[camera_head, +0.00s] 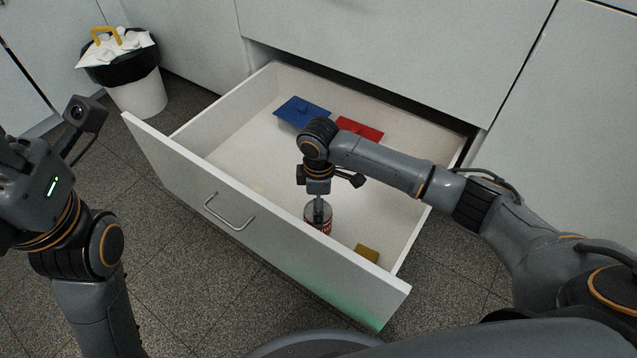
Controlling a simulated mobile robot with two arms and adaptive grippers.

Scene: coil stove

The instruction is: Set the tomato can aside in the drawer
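The drawer (160,153) is pulled open, with a metal handle on its front. The tomato can (318,225), red and white with a metal top, is inside the drawer near the front panel, at its right half. Its base is hidden by the front panel. My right gripper (318,205) points down from above, with its fingers at the can's top; whether they are closed on it is too small to tell. My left arm is at the left edge, outside the drawer; its fingertips are not in the picture.
A blue item (302,111) and a red item (360,129) lie at the back of the drawer. A yellow item (367,253) lies at its front right corner. A white bin (140,95) with a black bag stands at the upper left. The drawer's left half is clear.

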